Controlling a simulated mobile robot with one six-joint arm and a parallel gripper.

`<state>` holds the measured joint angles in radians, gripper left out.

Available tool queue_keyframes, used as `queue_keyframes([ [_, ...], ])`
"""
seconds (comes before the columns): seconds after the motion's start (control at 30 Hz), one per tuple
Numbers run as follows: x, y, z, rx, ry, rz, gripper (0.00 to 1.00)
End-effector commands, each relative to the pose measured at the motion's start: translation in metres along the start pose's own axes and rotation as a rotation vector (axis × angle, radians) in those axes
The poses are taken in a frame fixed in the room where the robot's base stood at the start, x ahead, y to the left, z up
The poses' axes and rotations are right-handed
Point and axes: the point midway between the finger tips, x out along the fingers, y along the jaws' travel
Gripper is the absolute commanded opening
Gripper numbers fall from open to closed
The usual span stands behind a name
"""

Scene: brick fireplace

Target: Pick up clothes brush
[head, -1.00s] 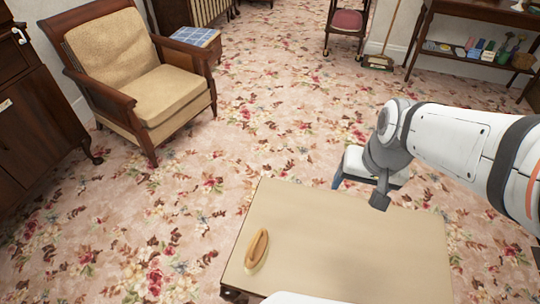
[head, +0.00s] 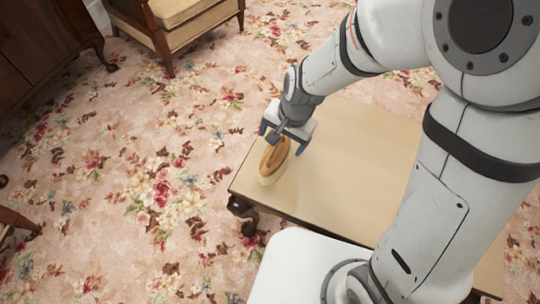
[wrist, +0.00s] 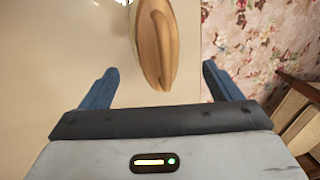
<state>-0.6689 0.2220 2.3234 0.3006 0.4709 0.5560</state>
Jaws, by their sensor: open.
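The clothes brush (head: 274,160) is oval, with a brown wooden back and a pale bristle edge. It lies on the beige top of a low table (head: 340,185), near the table's left end. In the wrist view the brush (wrist: 156,45) lies lengthwise ahead of the fingers, between their lines and a little right of centre. My gripper (head: 284,143) is open and empty, above the brush's far end. In the wrist view the two blue fingers of my gripper (wrist: 157,80) stand apart on either side of the brush's near end. Contact cannot be seen.
A wooden armchair (head: 180,20) with a tan seat stands at the top left. A dark wooden cabinet (head: 40,40) is left of it. Flowered carpet (head: 150,150) lies open left of the table. The rest of the tabletop looks bare.

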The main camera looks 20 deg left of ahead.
Motion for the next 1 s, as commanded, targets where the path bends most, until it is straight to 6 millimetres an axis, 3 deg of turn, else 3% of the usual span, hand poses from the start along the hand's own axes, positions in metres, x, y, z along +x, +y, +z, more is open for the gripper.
queue_keyframes([
  [0.43,0.057,0.005,0.003,0.000,0.000,0.001,0.84],
  [0.7,0.058,0.004,0.002,0.000,0.001,0.000,0.84],
  [1.0,0.058,0.004,0.002,0.001,0.001,0.000,0.60],
])
